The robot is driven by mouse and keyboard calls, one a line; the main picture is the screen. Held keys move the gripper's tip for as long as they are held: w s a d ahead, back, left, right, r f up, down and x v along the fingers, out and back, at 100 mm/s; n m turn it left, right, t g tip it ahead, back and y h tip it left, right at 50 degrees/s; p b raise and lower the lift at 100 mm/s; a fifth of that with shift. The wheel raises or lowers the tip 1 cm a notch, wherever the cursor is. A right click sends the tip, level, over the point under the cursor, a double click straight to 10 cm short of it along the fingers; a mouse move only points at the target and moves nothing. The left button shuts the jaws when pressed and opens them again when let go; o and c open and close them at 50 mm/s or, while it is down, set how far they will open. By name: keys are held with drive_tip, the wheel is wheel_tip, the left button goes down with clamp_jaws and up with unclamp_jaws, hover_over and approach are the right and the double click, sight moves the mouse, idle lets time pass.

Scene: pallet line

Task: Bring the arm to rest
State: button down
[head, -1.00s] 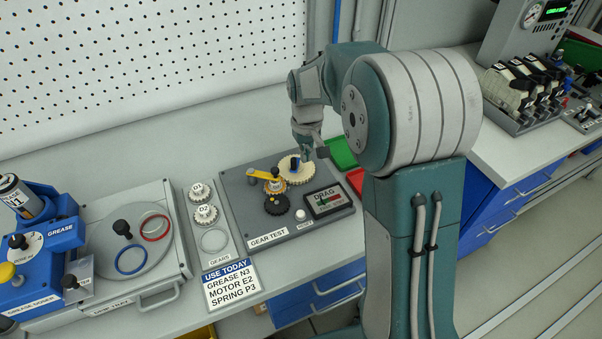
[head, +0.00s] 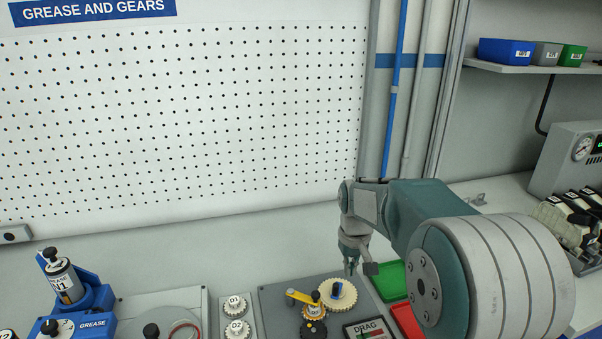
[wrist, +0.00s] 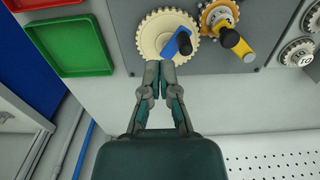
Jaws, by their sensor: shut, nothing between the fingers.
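My gripper (head: 350,269) hangs at the end of my bent arm above the back edge of the gear test board (head: 272,298). In the wrist view my gripper (wrist: 159,64) has its fingertips together with nothing between them. Its tips appear just beside the large cream gear (wrist: 152,48), which has a blue crank with a dark knob; I cannot tell the height between them. The cream gear (head: 346,299) also shows in the head view, right of a yellow crank (head: 301,297) on a smaller gear.
A green tray (head: 391,281) and a red tray (head: 407,320) lie right of the board. Gears D1 and D2 (head: 237,329) stand to its left, with a blue grease unit (head: 95,322) farther left. A pegboard (head: 200,120) rises behind. The bench behind the board is clear.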

drive_tip(key=s+r+m+t, duration=0.1)
drive_tip(key=s+r+t, duration=0.1)
drive_tip(key=s+r, duration=0.85)
drive_tip(key=s+f+m+t, duration=0.1)
drive_tip(key=s+t, duration=0.2)
drive_tip(key=s, duration=1.2)
drive_tip(key=shift+s+d, duration=0.35)
drive_tip(key=shift+d, duration=0.05)
